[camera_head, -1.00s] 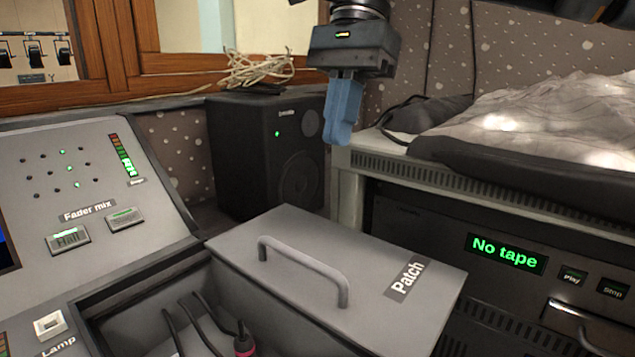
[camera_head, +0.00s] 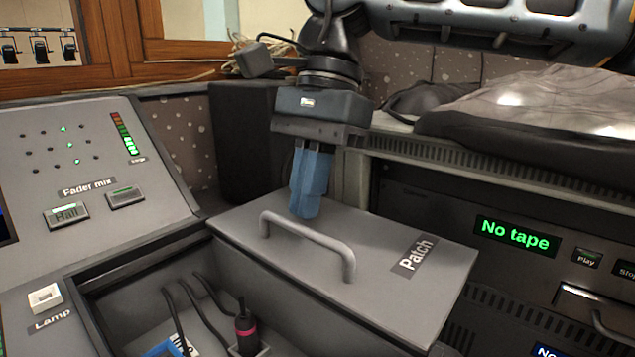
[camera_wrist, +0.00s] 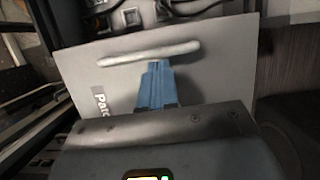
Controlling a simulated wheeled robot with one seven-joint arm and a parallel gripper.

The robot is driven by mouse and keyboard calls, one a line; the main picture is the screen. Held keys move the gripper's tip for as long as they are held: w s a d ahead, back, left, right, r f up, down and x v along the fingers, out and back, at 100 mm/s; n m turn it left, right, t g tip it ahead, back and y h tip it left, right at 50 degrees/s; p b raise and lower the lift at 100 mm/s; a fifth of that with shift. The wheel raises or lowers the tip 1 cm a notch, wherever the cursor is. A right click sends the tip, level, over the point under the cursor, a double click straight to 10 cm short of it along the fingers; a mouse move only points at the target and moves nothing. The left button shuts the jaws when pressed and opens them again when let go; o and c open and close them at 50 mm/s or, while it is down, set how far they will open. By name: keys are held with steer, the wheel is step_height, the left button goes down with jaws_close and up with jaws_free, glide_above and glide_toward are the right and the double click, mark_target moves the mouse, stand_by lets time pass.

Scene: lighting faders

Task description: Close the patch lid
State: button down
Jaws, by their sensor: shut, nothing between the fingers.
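The grey patch lid (camera_head: 385,285) carries a "Patch" label and a bar handle (camera_head: 310,243). It stands slid to the right of the open patch bay (camera_head: 115,300), where cables and a plug (camera_head: 247,332) show. My gripper (camera_head: 306,212) has blue fingers shut together and empty. It points down over the lid, just behind the handle in the head view. In the wrist view, the fingertips (camera_wrist: 156,64) reach up close to the handle (camera_wrist: 150,53), over the lid (camera_wrist: 215,80). I cannot tell whether they touch it.
A console panel with "Fader mix" buttons (camera_head: 66,215) and a Lamp button (camera_head: 44,298) lies left. A black speaker (camera_head: 235,140) stands behind. A tape unit showing "No tape" (camera_head: 515,238) is at right, beneath a shelf with a dark, cloth-like bundle (camera_head: 530,110).

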steer(key=shift+s+a, duration=0.1)
steer(key=s+a, duration=0.9)
steer(key=s, duration=0.3)
steer(key=shift+s+a, duration=0.3)
steer(key=shift+a, duration=0.1)
